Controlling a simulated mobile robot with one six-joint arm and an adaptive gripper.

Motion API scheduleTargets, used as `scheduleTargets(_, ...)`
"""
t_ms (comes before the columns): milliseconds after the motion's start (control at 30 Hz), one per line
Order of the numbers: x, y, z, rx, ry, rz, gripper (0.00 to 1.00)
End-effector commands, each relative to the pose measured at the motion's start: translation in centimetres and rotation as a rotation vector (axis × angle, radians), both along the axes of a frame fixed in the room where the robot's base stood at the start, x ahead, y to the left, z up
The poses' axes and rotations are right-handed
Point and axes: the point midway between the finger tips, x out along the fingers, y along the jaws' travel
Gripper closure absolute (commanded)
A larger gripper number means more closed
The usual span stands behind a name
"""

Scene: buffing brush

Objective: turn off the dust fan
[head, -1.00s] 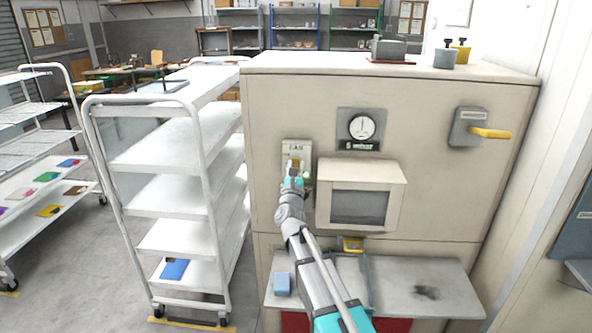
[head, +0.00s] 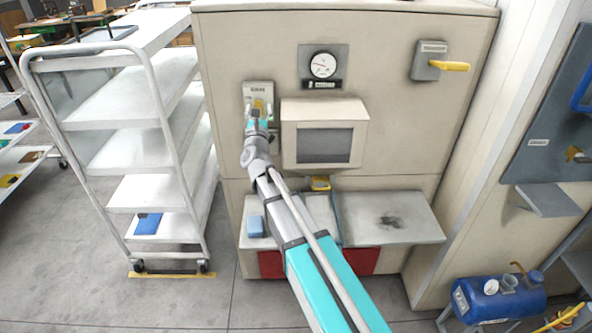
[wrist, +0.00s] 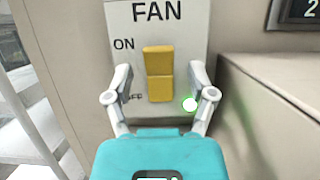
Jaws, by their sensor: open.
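The fan switch plate (head: 257,90) is on the upper left of the beige cabinet's front. In the wrist view its plate (wrist: 188,20) reads FAN, with ON above and OFF below, partly covered by a finger. A yellow two-part rocker (wrist: 159,73) is in its middle, and a green lamp (wrist: 189,104) glows at its lower right. My gripper (wrist: 159,84) is open, with one finger on each side of the rocker and nothing held. Whether the fingers touch the plate is unclear. In the head view my gripper (head: 259,112) covers part of the switch.
A hooded box with a dark window (head: 324,145) juts out right of the switch. A dial gauge (head: 323,65) and a yellow-handled lever (head: 430,63) are on the cabinet (head: 400,120). A white shelf trolley (head: 140,122) stands close on the left. A blue tank (head: 498,298) is lower right.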

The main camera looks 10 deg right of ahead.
Motion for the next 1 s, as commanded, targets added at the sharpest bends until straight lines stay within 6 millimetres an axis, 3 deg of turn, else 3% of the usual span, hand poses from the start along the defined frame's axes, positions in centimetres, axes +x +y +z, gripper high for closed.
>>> scheduleTargets(1000, 0.13, -0.05, 0.92, 0.038, 0.267, -0.003, 0.29)
